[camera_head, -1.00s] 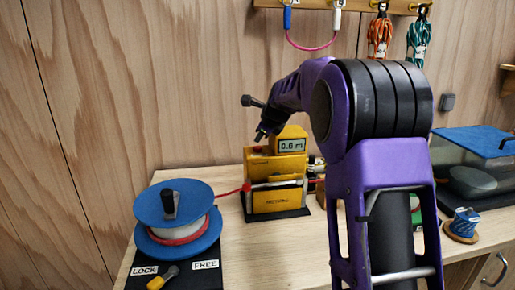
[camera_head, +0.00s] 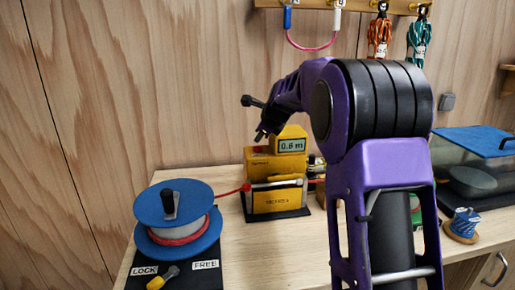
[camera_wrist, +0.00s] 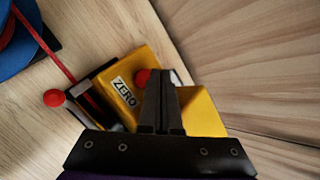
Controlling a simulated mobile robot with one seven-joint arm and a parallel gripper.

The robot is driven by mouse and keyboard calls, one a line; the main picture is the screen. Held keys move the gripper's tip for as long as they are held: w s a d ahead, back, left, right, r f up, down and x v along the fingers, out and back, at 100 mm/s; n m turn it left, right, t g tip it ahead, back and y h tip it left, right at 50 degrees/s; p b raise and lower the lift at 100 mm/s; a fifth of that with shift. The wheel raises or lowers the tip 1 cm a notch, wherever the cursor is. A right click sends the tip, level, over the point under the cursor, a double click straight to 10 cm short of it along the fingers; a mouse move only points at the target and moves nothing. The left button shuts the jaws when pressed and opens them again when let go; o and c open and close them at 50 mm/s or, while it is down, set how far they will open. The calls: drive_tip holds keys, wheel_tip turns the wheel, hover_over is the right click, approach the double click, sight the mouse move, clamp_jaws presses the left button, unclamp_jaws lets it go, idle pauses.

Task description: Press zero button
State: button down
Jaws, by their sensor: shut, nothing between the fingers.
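The yellow metering device (camera_head: 278,167) stands on the bench, with a display reading 0.6 m (camera_head: 292,145). In the wrist view its yellow top (camera_wrist: 200,112) carries a ZERO label (camera_wrist: 124,91) and a red button (camera_wrist: 142,77) beside it. My gripper (camera_head: 260,136) is shut and empty, just above the device's top left. In the wrist view the shut fingertips (camera_wrist: 161,74) appear right beside the red button and partly cover it. I cannot tell whether they touch it.
A blue reel (camera_head: 178,215) with red cord stands left of the device on a black base with LOCK and FREE labels. A blue-lidded clear box (camera_head: 475,160) and a small blue spool (camera_head: 463,224) stand at right.

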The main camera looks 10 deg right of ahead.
sight(259, 149)
drive_tip(key=shift+f, duration=0.1)
drive_tip(key=shift+f, duration=0.3)
drive_tip(key=shift+f+b, duration=0.3)
drive_tip(key=shift+f, duration=0.2)
idle(0.8)
drive_tip(key=shift+r, duration=0.1)
drive_tip(key=shift+r+p, duration=0.75)
drive_tip(key=shift+p, duration=0.2)
wheel_tip(259, 149, up, 5)
drive_tip(key=p, duration=0.5)
drive_tip(key=shift+r, duration=0.1)
